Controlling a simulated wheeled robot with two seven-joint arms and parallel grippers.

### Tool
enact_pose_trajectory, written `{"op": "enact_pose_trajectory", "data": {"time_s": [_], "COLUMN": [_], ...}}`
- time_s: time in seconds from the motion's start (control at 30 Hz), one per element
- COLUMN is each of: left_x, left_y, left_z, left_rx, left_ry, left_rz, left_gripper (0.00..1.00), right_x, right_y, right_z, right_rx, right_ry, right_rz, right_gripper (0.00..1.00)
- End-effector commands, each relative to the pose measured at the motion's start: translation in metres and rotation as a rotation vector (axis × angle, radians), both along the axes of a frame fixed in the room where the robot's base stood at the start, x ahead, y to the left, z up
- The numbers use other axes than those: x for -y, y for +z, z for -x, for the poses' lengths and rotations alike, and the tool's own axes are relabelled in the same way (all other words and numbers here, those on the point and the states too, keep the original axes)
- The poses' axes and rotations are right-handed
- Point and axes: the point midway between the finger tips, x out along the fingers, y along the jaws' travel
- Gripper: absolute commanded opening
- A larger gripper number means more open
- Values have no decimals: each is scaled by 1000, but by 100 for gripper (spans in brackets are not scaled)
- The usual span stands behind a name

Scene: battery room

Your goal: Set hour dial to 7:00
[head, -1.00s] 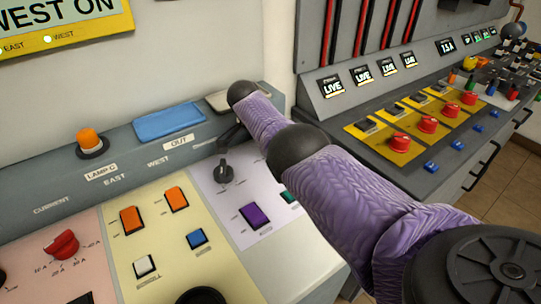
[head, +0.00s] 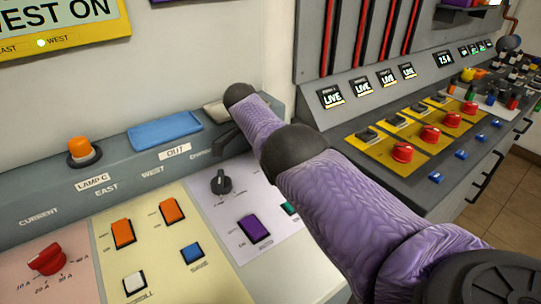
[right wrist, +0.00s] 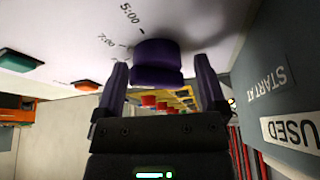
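The hour dial (right wrist: 158,60) is a dark purple knob on a pale panel in the right wrist view. Labels 5:00 and 7:00 are printed beside it; I cannot tell which mark it points to. My right gripper (right wrist: 163,74) is open, one finger on each side of the knob with gaps between. In the head view my purple right arm reaches across to the console and hides the dial; a dark part of my right gripper (head: 226,137) shows beside the arm. My left gripper is not in view.
A black knob (head: 221,182), purple button (head: 254,229), orange buttons (head: 123,233) and red knob (head: 46,260) sit on the console. An orange lamp (head: 80,149) and blue pad (head: 165,133) are on its upper ledge. A second console (head: 345,117) stands right.

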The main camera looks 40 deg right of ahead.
Motion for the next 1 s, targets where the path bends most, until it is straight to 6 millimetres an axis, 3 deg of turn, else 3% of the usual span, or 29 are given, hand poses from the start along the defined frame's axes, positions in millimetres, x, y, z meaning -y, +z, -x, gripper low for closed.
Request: {"op": "enact_pose_trajectory", "data": {"time_s": [0.27,0.6,0.8,1.0], "left_x": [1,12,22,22], "left_y": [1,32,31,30], "left_z": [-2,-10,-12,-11], "left_rx": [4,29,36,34], "left_ry": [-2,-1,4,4], "left_rz": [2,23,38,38], "left_gripper": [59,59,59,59], "right_x": [-2,-29,-37,-37], "right_y": [1,74,90,90], "right_z": [1,-9,-11,-11], "right_rx": [-5,-1,-4,-4], "right_ry": [0,1,0,-1], "right_rz": [-4,-2,-3,-2], "right_gripper": [100,100,100,100]}}
